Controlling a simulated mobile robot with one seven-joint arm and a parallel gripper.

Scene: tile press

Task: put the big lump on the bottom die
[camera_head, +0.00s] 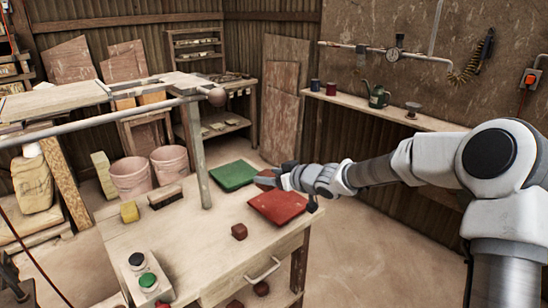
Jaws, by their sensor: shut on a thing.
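My gripper (268,177) is above the far part of the bench, between the green mat and the red mat. It is shut on a reddish-brown lump (265,183), partly hidden by the fingers. A smaller-looking dark red-brown lump (239,231) lies on the bench top, nearer than the red mat. I cannot make out the bottom die in this view.
The bench (205,245) carries a green mat (233,175), a red mat (278,207), a yellow block (129,211), a brush (165,197) and a button box (148,278). A grey post (196,150) and a ball-ended bar (216,97) stand left of my gripper.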

